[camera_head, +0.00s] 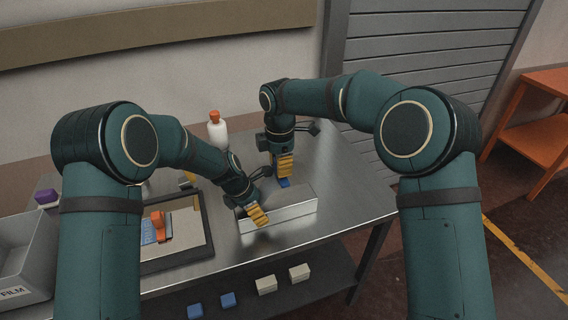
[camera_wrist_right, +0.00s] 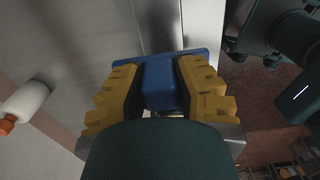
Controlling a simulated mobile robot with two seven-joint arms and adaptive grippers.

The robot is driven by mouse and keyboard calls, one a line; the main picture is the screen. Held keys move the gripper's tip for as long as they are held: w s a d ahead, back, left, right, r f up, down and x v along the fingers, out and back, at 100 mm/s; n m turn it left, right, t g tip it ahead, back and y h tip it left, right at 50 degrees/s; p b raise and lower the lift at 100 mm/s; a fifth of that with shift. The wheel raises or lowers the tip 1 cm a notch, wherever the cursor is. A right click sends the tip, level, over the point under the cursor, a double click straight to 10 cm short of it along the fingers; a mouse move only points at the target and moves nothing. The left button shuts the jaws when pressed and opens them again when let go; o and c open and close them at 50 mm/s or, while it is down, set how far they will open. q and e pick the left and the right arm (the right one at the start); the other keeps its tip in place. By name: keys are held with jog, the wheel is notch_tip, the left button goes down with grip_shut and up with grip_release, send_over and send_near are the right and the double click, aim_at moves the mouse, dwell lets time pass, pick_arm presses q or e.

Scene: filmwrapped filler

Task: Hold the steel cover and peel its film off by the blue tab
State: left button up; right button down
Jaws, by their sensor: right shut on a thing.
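The steel cover (camera_head: 285,213) is a pale metal box shape lying on the steel table in the head view. The blue tab (camera_head: 284,183) is at its far side, and it also shows large in the right wrist view (camera_wrist_right: 160,85). My right gripper (camera_head: 285,172) points down there, its yellow fingers shut on either side of the tab. My left gripper (camera_head: 259,216) has its yellow fingers at the cover's left end; its gap is hidden, so its grip is unclear. The film cannot be told apart from the metal.
A white bottle with an orange cap (camera_head: 217,130) stands behind. A dark-framed tray (camera_head: 176,262) with an orange-and-blue item lies left of the cover. A grey bin labelled FILM (camera_head: 32,243) is at far left. The table (camera_head: 345,190) is clear right of the cover.

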pick_arm(q)
jog(key=shift+s+f, duration=0.15)
jog(key=shift+f, duration=0.1)
jog(key=shift+r, duration=0.1)
pick_arm(e)
jog(key=s+a+r, duration=0.1)
jog(key=a+r, duration=0.2)
jog(key=r, duration=0.6)
jog(key=shift+a, duration=0.3)
dwell(0.4)
pick_arm(q)
jog(key=o, duration=1.1)
jog(key=shift+c, duration=0.2)
jog(key=shift+o, duration=0.3)
